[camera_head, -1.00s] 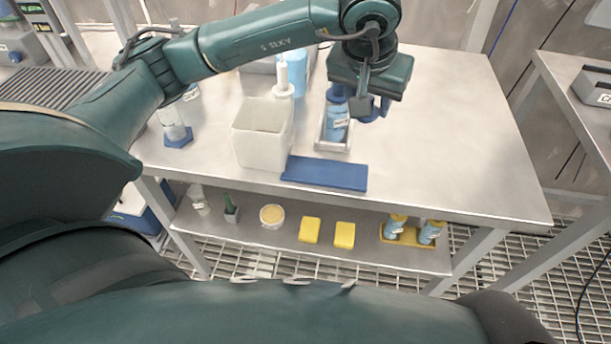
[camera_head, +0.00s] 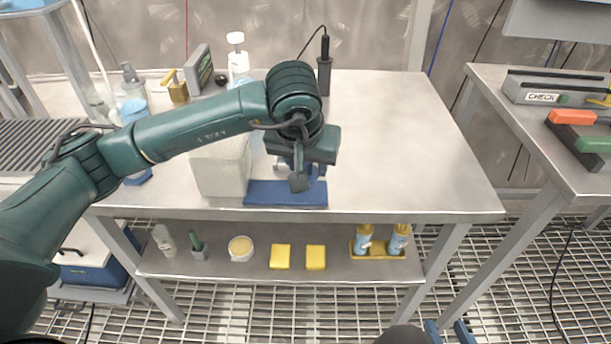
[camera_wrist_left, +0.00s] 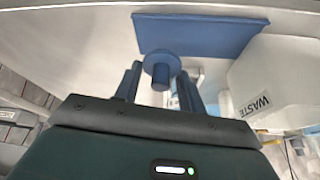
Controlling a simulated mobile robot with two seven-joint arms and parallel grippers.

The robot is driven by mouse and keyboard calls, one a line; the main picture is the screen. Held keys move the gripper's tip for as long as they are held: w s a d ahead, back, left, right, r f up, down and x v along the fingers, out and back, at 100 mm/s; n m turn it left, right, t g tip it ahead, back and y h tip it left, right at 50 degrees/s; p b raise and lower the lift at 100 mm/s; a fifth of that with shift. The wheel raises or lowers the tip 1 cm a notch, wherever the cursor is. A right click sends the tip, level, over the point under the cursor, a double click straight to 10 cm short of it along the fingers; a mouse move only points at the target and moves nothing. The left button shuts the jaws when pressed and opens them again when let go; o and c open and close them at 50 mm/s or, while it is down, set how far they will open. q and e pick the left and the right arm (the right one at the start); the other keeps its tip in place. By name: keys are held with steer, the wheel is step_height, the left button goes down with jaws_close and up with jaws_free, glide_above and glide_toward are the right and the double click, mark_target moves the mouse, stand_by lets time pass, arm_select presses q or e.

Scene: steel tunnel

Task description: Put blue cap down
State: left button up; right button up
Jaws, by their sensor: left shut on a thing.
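My left gripper (camera_head: 300,180) is over the front of the upper shelf, above the blue mat (camera_head: 285,198). In the left wrist view its two fingers (camera_wrist_left: 160,88) are shut on the blue cap (camera_wrist_left: 161,66), a round disc with a short stem. The cap is in front of the blue mat (camera_wrist_left: 195,36) in that view, apparently held above it; the gap is hard to judge. The arm mostly hides the cap in the head view. Two blue tips at the bottom edge look like my right gripper (camera_head: 448,332), fingers apart and empty.
The white waste bin (camera_head: 220,170) stands close left of the mat; it also shows in the wrist view (camera_wrist_left: 285,75). A white-capped bottle (camera_head: 238,65) and a dark upright tool (camera_head: 324,75) stand behind. The right of the tabletop (camera_head: 400,150) is clear.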

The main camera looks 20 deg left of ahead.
arm_select(q)
step_height(320, 180, down, 3)
steer(key=shift+f, duration=0.15)
steer(key=shift+f+b, duration=0.25)
steer(key=shift+b, duration=0.15)
steer(key=o, duration=0.9)
steer(key=shift+r, duration=0.15)
steer(key=shift+o, duration=0.2)
